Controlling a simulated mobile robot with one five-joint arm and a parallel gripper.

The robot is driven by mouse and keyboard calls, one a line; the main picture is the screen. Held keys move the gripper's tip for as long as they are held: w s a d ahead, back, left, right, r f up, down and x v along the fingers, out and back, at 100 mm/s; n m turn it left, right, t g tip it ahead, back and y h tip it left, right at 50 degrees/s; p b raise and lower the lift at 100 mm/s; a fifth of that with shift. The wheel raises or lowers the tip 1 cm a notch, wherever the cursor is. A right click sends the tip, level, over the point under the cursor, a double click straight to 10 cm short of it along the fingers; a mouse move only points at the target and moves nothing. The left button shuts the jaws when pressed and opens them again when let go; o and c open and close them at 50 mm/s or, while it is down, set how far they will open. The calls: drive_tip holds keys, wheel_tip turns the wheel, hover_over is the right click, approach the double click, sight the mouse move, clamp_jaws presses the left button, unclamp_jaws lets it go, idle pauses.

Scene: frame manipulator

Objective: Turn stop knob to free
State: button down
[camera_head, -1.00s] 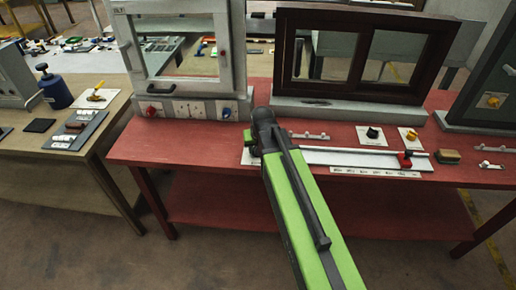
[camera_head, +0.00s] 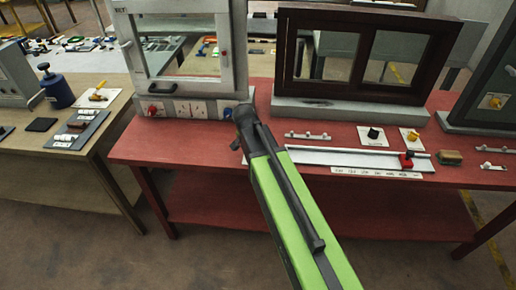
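No label reading "stop" is legible, so I cannot tell for sure which knob is the stop knob. A red knob (camera_head: 152,110) and a blue knob (camera_head: 227,113) sit on the grey panel (camera_head: 191,109) below the white framed window. A dark green knob (camera_head: 373,133) and a yellow-orange knob (camera_head: 412,136) sit on small white plates on the red table. My gripper (camera_head: 237,146) is at the table's left-middle part, just below and right of the blue knob in the picture. Its fingers are small and dark, and their opening is unclear.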

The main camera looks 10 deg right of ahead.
idle(0.4)
drive_tip(key=c, duration=0.8)
unclamp_jaws()
drive_tip(key=shift+c, duration=0.2)
drive_tip(key=p+v, duration=1.6)
drive_tip(key=v, duration=0.1)
drive_tip(key=shift+r, duration=0.15)
drive_tip(key=shift+a, duration=0.1)
